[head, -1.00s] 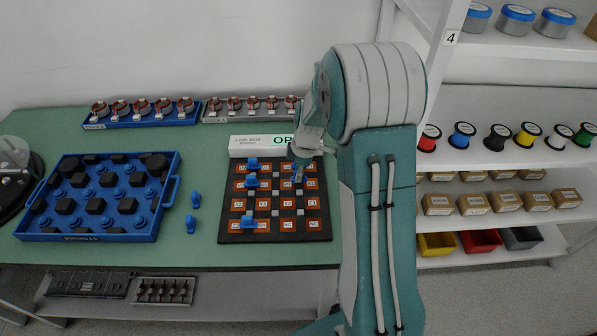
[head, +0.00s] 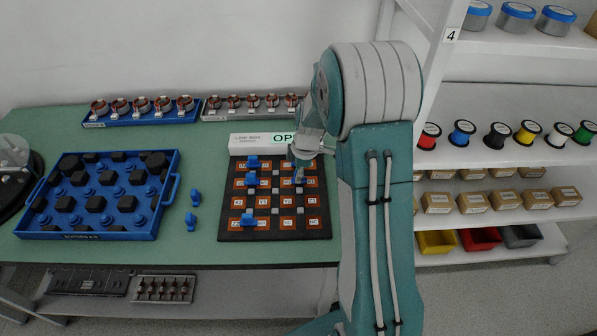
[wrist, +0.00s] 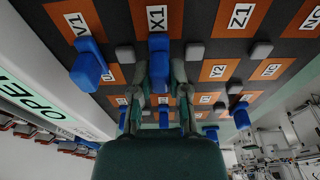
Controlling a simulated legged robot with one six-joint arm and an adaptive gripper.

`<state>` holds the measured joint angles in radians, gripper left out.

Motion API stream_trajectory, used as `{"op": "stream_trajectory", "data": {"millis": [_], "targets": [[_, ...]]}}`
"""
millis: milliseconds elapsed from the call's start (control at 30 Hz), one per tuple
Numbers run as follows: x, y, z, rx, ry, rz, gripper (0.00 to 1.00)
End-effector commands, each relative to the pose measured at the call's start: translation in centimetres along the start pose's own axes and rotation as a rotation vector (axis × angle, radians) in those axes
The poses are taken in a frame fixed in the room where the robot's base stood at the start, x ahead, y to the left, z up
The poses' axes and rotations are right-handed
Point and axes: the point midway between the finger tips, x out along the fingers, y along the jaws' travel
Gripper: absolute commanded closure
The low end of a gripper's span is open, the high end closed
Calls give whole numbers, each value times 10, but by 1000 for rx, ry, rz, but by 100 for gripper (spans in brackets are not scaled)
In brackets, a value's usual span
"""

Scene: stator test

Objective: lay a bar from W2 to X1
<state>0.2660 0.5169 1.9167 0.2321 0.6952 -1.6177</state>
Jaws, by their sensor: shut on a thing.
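The dark link board (head: 231,228) with orange labelled tiles lies on the green bench. My gripper (wrist: 159,72) is over its far right part and is shut on a blue bar (wrist: 159,45). In the wrist view the bar covers the lower edge of the X1 tile (wrist: 157,17). Whether the bar is seated or just above the board cannot be told. The W2 label cannot be read. Another blue bar (wrist: 88,66) stands by the V1 tile (wrist: 73,22). More blue bars stand on the board's left side, one of them near the front (head: 249,220).
Two blue pieces (head: 192,222) lie loose on the bench left of the board. A blue tray (head: 96,235) of parts is farther left. A white box marked OPEN (head: 250,146) stands just behind the board. Shelves with spools (head: 497,137) are at the right.

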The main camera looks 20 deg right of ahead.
Motion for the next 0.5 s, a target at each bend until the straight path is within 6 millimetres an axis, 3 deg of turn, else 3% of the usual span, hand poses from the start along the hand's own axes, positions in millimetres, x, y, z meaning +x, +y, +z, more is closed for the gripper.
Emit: {"op": "stream_trajectory", "data": {"millis": [167,200,300,500], "targets": [[0,0,0,0,0,0,100],[0,0,0,0,0,0,74],[0,0,0,0,0,0,38],[0,0,0,0,0,0,38]]}}
